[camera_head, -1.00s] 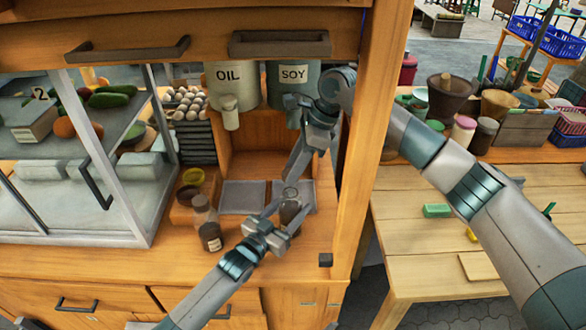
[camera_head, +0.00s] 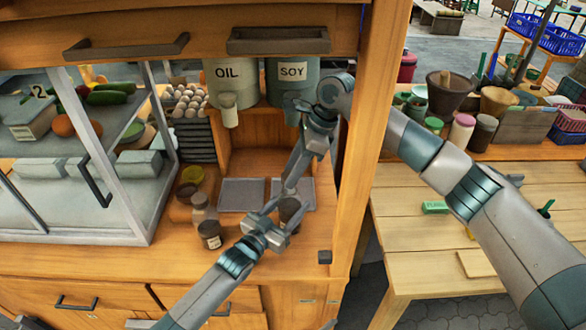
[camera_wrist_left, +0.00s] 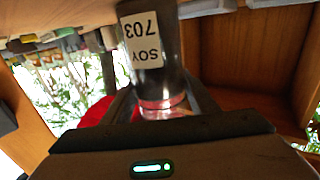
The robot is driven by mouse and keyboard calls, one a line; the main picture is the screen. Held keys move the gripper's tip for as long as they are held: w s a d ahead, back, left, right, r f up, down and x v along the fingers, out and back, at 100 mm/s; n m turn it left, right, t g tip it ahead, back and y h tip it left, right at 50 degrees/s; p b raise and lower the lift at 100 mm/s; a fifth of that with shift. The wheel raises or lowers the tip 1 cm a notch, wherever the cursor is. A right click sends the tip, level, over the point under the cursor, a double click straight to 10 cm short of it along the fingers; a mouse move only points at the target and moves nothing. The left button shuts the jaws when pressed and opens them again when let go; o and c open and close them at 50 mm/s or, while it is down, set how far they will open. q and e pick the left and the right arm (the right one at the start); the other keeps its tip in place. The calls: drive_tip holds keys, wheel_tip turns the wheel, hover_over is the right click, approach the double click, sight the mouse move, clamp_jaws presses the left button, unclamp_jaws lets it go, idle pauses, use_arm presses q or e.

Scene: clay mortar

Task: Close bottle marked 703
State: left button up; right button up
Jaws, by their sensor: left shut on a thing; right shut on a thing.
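The bottle marked 703 (camera_head: 290,212) is upright in the head view, over the wooden counter at the cabinet's front. My left gripper (camera_head: 280,226) is shut on it from the left. In the left wrist view, the dark bottle (camera_wrist_left: 176,72) shows a white label reading SOY and 703, with a reddish, clear-looking part between the fingers (camera_wrist_left: 163,106). My right gripper (camera_head: 289,190) reaches down from above to the bottle's top. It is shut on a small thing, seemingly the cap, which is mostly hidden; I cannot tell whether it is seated.
Two more jars (camera_head: 210,234) stand just left of my left gripper. Grey trays (camera_head: 242,194) lie behind. OIL (camera_head: 229,80) and SOY (camera_head: 289,80) containers hang above. A wooden post (camera_head: 372,140) stands close on the right, and a glass case (camera_head: 105,185) stands on the left.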

drive_tip(key=shift+f, duration=0.7)
drive_tip(key=shift+f, duration=0.5)
idle(0.5)
use_arm(q)
clamp_jaws()
use_arm(e)
drive_tip(key=o, duration=1)
drive_tip(key=shift+r, duration=0.1)
drive_tip(key=shift+r, duration=2.15)
drive_tip(key=shift+o, duration=0.6)
